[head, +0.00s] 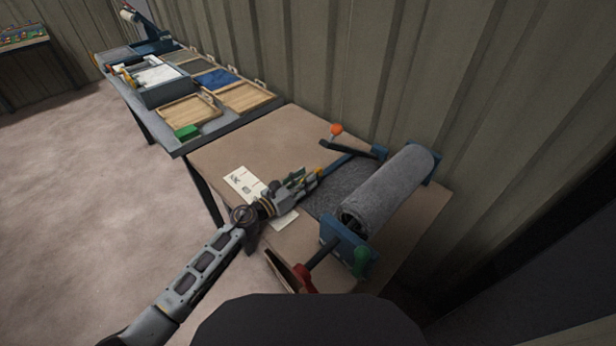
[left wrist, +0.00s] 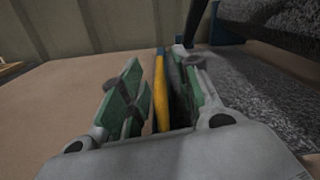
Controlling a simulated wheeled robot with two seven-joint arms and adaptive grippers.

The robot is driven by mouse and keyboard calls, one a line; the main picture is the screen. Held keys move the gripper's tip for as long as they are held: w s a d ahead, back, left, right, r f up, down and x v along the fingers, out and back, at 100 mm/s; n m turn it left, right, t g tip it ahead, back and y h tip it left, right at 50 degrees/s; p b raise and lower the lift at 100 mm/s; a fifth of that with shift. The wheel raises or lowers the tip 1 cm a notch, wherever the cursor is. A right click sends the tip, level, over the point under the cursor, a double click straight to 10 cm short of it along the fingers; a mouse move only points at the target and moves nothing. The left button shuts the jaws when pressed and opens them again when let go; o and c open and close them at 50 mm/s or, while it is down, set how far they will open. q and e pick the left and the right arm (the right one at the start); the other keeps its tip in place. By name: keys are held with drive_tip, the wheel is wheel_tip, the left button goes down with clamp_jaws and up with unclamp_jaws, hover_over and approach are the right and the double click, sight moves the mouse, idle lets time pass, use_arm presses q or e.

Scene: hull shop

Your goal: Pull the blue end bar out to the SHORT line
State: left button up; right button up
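The blue end bar (head: 340,162) lies along the free edge of the grey felt sheet (head: 345,185), which comes off a thick roll (head: 390,190). My left gripper (head: 312,180) is at the near end of the bar. In the left wrist view its green-padded fingers (left wrist: 160,95) are apart, on either side of a yellow strip (left wrist: 160,85) with a thin blue edge. A gap shows on the left of the strip; the right finger is close to it, and I cannot tell if they touch. I cannot make out the SHORT line. My right gripper is not in view.
A printed card (head: 241,181) lies on the brown table (head: 250,143). Red (head: 303,277) and green (head: 361,262) handles sit at the roll's near end. Left of the sheet, the tabletop is mostly clear.

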use_arm(q)
drive_tip(key=shift+x, duration=0.85)
clamp_jaws()
